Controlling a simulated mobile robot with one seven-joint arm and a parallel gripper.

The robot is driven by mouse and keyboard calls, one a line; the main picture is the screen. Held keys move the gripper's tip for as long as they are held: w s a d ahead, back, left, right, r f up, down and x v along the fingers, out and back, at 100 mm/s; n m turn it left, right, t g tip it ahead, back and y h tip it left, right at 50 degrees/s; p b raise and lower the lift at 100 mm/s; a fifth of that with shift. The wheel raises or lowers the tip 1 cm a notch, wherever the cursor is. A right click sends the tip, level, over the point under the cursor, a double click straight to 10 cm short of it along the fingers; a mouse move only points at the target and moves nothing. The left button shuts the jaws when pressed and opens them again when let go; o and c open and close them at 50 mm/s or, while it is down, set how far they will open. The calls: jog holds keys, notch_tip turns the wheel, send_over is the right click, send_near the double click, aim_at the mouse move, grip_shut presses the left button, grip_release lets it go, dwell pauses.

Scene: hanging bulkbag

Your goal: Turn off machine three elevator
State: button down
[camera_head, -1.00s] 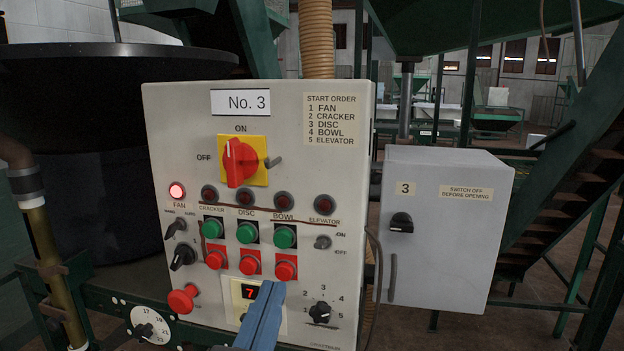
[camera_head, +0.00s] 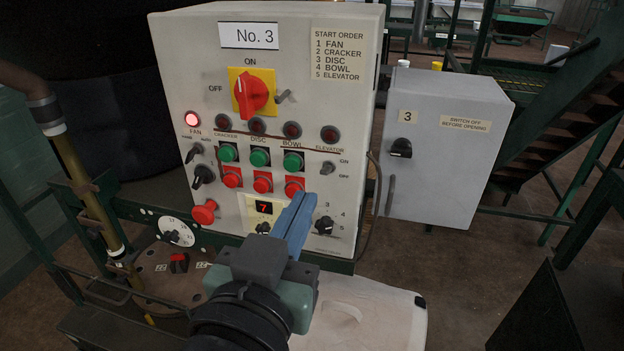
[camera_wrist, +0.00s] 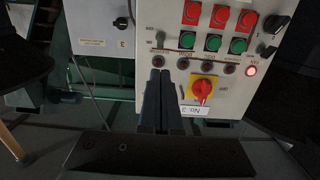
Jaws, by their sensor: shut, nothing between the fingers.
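The No. 3 control panel (camera_head: 180,60) fills the middle of the head view. Its elevator toggle switch (camera_head: 327,168) sits at the right, between ON and OFF labels; its exact lever position is too small to tell. The elevator lamp (camera_head: 329,133) above it is dark. In the wrist view, upside down, the elevator toggle (camera_wrist: 160,38) and elevator lamp (camera_wrist: 158,61) lie just beyond the fingertips. My gripper (camera_head: 304,197) has blue fingers shut and empty, in front of the panel, below and left of the toggle. It also shows in the wrist view (camera_wrist: 160,73). I cannot tell whether it touches anything.
The red rotary main switch (camera_head: 252,92) points up towards ON. The fan lamp (camera_head: 191,119) is lit. Red buttons (camera_head: 263,185) and a selector knob (camera_head: 324,225) are close to my fingers. A grey box (camera_head: 450,150) stands right of the panel.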

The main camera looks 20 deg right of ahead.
jog(key=p, duration=0.3)
send_near(329, 152)
jog(key=x, duration=0.4)
jog(key=shift+d+r, duration=0.1)
jog(key=shift+r, duration=0.15)
jog(key=shift+w+d+f+p, duration=0.15)
jog(key=shift+w+d+p, duration=0.15)
jog(key=shift+w, duration=0.2)
jog(key=shift+f, duration=0.1)
jog(key=shift+a+f+b, duration=0.1)
jog(key=shift+f+b, duration=0.05)
jog(key=shift+b, duration=0.5)
jog(key=shift+s+t+b, duration=0.1)
jog(key=shift+t+b, duration=0.2)
jog(key=shift+b, duration=0.15)
